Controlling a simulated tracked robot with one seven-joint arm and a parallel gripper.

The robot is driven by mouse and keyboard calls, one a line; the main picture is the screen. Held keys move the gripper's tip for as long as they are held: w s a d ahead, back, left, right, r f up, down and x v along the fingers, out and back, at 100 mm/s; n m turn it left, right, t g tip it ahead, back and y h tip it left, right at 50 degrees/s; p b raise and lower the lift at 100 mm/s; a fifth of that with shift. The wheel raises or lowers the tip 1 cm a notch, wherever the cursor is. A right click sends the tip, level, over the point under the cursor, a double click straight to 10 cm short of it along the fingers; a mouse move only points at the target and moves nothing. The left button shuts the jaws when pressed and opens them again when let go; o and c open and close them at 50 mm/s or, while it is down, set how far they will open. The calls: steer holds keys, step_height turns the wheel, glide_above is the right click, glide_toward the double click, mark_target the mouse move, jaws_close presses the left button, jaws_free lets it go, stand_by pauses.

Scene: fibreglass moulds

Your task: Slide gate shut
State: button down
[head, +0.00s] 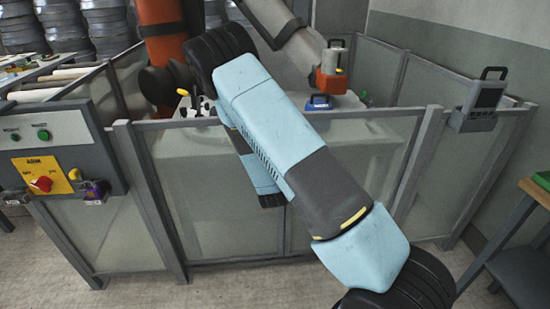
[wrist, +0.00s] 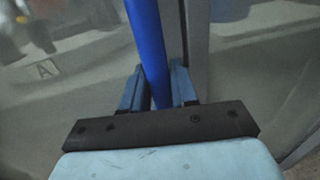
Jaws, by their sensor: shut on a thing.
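In the wrist view my gripper (wrist: 157,88) is shut on an upright blue bar (wrist: 146,38), which looks like the gate's handle. The bar stands in front of clear panelling beside a grey upright post (wrist: 196,45). In the head view the front of the fence has clear panels (head: 215,225) in grey frames, and the gate appears to be part of it. My arm crosses in front of it and hides its middle, the handle and my gripper. I cannot tell from these views how wide any gap at the gate is.
A control box (head: 50,150) with green buttons and a red knob on yellow hangs at the left. A grey panel device (head: 485,97) sits on the fence at right. An orange robot arm (head: 165,50) stands inside.

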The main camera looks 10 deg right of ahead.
steer(key=shift+s+d, duration=0.15)
steer(key=shift+d, duration=0.15)
steer(key=c, duration=1.1)
jaws_free()
steer(key=shift+o, duration=0.4)
steer(key=shift+a, duration=0.1)
steer(key=v, duration=1.3)
steer(key=shift+s, duration=0.3)
steer(key=shift+a, duration=0.1)
